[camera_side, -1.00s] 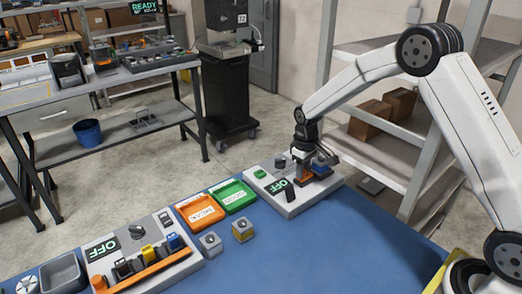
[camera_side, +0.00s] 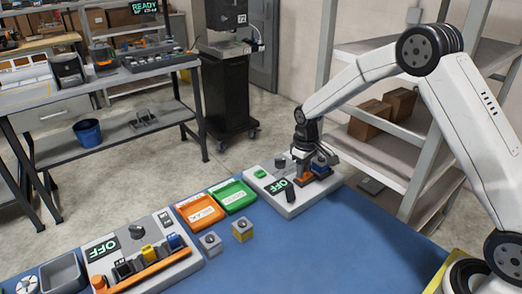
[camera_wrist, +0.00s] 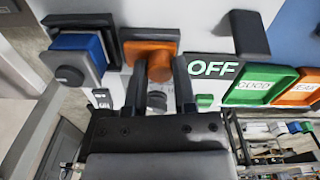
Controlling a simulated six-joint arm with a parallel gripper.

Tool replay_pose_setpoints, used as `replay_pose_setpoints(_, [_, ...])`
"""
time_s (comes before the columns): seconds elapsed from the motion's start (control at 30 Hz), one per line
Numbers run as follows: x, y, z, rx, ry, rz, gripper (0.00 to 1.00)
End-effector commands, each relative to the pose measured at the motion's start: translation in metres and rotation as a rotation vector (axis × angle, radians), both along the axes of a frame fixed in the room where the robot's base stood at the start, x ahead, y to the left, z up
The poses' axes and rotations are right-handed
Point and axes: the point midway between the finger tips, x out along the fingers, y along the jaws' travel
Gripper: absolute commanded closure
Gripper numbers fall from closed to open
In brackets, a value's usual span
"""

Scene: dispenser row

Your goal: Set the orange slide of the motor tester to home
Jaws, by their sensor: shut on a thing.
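The motor tester (camera_side: 291,207) is the light grey panel at the far right end of the blue table, with a display reading OFF (camera_side: 279,185). Its orange slide (camera_wrist: 147,48) shows in the wrist view as an orange plate with a round orange knob. It also shows in the side view (camera_side: 308,178), partly hidden below my gripper. My gripper (camera_wrist: 160,72) points down at the panel, with one finger on each side of the orange knob, shut on it. The slide's travel marks cannot be read.
On the panel, a blue part (camera_wrist: 78,50) with a dark knob sits beside the slide, close to my gripper. A green button (camera_side: 260,174) and a dark handle (camera_wrist: 249,33) are also there. Green (camera_side: 251,200) and orange (camera_side: 181,205) trays stand to the left.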

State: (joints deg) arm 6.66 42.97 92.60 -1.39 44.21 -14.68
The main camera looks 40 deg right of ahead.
Motion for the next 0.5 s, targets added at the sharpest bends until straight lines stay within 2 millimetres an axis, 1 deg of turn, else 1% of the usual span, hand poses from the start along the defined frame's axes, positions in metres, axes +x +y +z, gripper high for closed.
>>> replay_pose_setpoints(0.17, [0.001, -0.002, 0.001, -0.001, -0.002, 0.000, 1.00])
replay_pose_setpoints(0.4, [0.001, -0.026, 0.001, -0.001, -0.003, -0.003, 1.00])
replay_pose_setpoints(0.5, [0.001, -0.030, 0.001, -0.001, -0.003, -0.001, 1.00])
